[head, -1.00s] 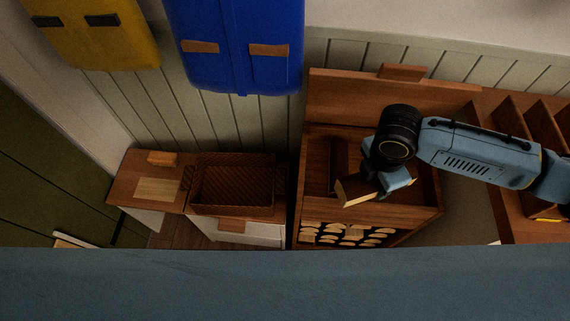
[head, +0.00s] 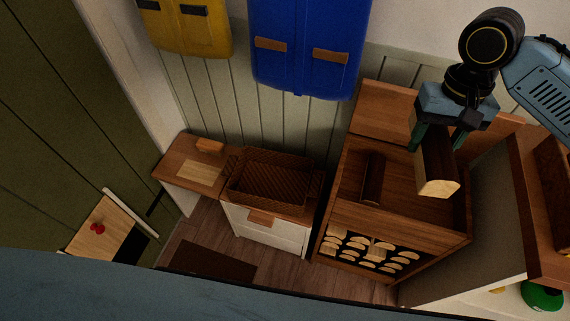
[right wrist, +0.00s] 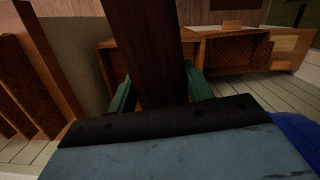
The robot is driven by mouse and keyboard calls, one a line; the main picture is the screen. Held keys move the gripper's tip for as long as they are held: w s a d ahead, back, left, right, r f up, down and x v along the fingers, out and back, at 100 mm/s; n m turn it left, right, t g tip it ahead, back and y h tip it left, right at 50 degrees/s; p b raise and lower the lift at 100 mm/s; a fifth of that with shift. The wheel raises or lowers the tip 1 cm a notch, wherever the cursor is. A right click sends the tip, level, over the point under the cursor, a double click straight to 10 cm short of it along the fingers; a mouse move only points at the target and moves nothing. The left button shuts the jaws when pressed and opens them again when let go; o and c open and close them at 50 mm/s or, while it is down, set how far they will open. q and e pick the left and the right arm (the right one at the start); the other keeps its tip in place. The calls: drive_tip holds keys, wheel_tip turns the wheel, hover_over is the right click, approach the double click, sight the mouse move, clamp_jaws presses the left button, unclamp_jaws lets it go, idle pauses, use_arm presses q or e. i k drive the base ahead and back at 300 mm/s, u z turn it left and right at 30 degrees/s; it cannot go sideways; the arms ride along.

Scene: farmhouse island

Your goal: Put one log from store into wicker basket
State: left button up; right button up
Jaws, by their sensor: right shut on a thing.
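My right gripper (head: 438,142) is shut on a split log (head: 435,172) with dark bark and a pale cut face, held above the wooden log store. The held log also fills the middle of the right wrist view (right wrist: 143,45), between the green fingers. The log store (head: 390,228) has a tray-like top with another dark log (head: 371,178) lying in it, and several pale log ends show in its front. The wicker basket (head: 318,190) stands left of the store on a low cabinet; its visible inside looks empty. My left gripper is not in view.
The low bench top (head: 172,165) holds a small wooden block (head: 210,146) left of the basket. Blue (head: 308,75) and yellow (head: 190,40) cases hang on the wall above. A small table (head: 105,222) with a red item stands at lower left.

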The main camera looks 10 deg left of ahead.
sight(277, 187)
drive_tip(key=u, duration=0.75)
drive_tip(key=i, duration=0.45)
drive_tip(key=u, duration=0.1)
